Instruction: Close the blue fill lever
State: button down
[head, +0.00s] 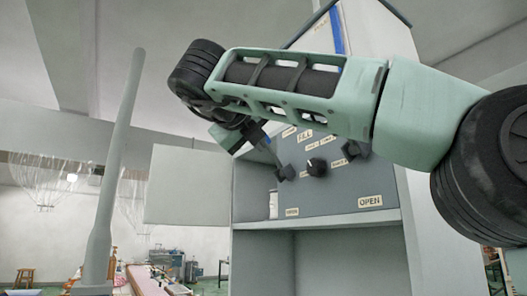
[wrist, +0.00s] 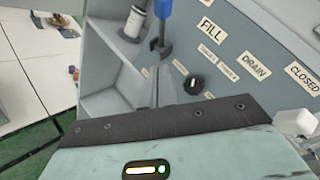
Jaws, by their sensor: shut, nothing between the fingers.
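The blue fill lever (wrist: 164,12) shows in the wrist view at the top, left of the FILL label. Its blue handle runs up out of the frame from a dark pivot (wrist: 160,47) on the grey panel. In the head view the gripper (head: 266,147) is in front of the panel's upper left; contact cannot be told.
A black knob (head: 317,166) sits mid-panel, with another dark lever pivot (head: 352,150) to its right. An OPEN label (head: 370,201) is at the lower right. A white cylinder (wrist: 133,22) stands on the side shelf. The lower cabinet bay (head: 325,262) looks empty.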

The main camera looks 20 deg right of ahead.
jog(key=v, duration=0.5)
jog(key=shift+s+a+r, duration=0.2)
jog(key=shift+s+r, duration=0.1)
jog(key=shift+r, duration=0.05)
